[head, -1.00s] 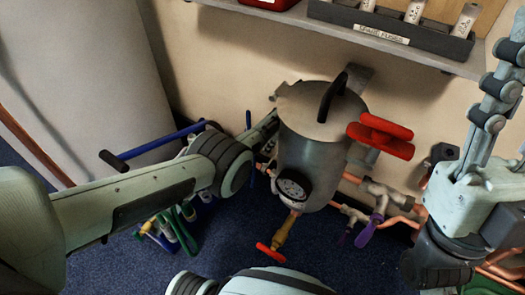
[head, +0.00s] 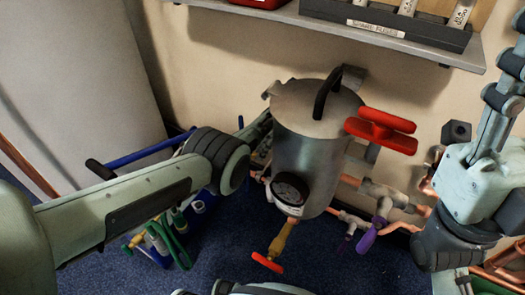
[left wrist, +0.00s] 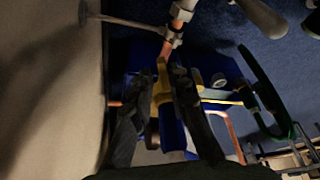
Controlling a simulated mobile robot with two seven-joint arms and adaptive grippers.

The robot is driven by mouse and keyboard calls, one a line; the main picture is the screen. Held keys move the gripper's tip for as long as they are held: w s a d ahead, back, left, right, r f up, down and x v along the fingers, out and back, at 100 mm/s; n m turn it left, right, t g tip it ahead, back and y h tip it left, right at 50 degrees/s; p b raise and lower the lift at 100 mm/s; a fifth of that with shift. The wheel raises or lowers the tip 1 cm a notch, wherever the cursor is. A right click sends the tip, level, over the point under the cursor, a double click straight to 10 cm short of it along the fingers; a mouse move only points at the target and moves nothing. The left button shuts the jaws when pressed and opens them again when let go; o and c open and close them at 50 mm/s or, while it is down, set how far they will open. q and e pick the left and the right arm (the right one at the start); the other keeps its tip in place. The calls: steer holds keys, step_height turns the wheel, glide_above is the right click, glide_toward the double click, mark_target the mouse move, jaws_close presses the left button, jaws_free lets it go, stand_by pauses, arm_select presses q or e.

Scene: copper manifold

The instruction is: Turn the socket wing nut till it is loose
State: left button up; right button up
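In the left wrist view a brass-yellow piece (left wrist: 163,93) sits in the narrow gap between my left gripper's dark fingers (left wrist: 161,82). It may be the socket wing nut; its shape is mostly hidden. The fingers lie close on both sides of it, but I cannot tell whether they touch it. In the head view my left arm reaches in behind the grey vessel (head: 304,155), which hides the fingertips. My right gripper (head: 503,95) is at the right, pointing up and partly cut off by the picture edge; its opening is unclear.
The vessel has a gauge (head: 290,191) and a red handle (head: 381,129). Another red handle (head: 267,262) is below. Purple-handled valves (head: 368,236) and copper pipes stand to the right. A shelf edge (head: 350,38) juts out above. Blue and green tools (head: 172,238) lie below my left arm.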

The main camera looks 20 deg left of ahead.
arm_select(q)
steer(key=shift+o, duration=1.1)
steer(key=shift+a, duration=0.1)
step_height(320, 180, up, 10)
